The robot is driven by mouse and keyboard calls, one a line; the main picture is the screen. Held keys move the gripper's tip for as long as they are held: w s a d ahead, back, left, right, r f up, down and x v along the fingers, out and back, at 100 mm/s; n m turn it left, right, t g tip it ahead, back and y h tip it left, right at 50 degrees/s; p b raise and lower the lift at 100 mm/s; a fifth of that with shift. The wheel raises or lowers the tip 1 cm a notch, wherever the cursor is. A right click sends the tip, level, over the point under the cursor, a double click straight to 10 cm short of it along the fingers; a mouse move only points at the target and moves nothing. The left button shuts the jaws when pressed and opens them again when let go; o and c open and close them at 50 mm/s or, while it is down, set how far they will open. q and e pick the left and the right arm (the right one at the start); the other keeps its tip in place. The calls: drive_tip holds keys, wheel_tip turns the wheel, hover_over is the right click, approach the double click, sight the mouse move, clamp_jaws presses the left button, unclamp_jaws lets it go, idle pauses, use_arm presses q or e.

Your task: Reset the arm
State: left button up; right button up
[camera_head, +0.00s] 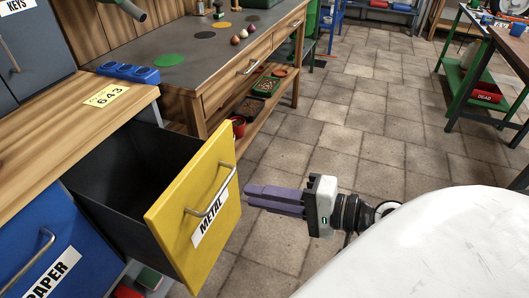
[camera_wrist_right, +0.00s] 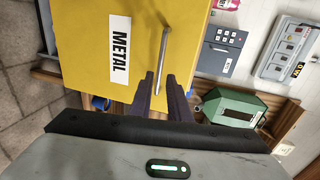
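My right gripper (camera_head: 247,197) reaches in from the right toward the yellow METAL drawer front (camera_head: 172,229). Its purple fingers point left, apart from the drawer's grey handle (camera_head: 211,195). My left gripper is not in view.
A blue PAPER drawer (camera_head: 45,235) sits shut at lower left under a wooden counter (camera_head: 50,140). A workbench (camera_head: 190,75) with onions (camera_head: 243,34) and a drawer stands behind. Tiled floor (camera_head: 370,140) is open to the right. A green-framed table (camera_head: 470,75) stands at far right.

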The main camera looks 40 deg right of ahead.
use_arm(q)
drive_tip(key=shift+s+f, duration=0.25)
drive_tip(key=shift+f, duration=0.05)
use_arm(e)
drive_tip(key=shift+s+d+r, duration=0.15)
drive_tip(key=shift+s, duration=0.2)
use_arm(q)
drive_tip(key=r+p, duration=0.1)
drive_tip(key=p, duration=0.1)
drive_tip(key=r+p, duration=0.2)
drive_tip(key=p, duration=0.1)
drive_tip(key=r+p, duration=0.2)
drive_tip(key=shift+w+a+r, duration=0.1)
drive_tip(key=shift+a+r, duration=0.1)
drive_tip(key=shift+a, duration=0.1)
use_arm(e)
drive_tip(key=s+a+f+n+g+h, duration=0.1)
drive_tip(key=s+a+f+n, duration=0.1)
drive_tip(key=f+n, duration=0.3)
drive_tip(key=s+a+f+n+g+h, duration=0.2)
drive_tip(key=a+f+n, duration=0.2)
drive_tip(key=f, duration=0.4)
drive_tip(key=s+a+f+n+g+h, duration=0.1)
drive_tip(key=s+a+f+n+g, duration=0.1)
drive_tip(key=a+f+n, duration=0.2)
wheel_tip(320, 180, down, 2)
drive_tip(key=shift+s+f+n, duration=0.15)
drive_tip(key=shift+s+n, duration=0.1)
drive_tip(key=shift+n, duration=0.65)
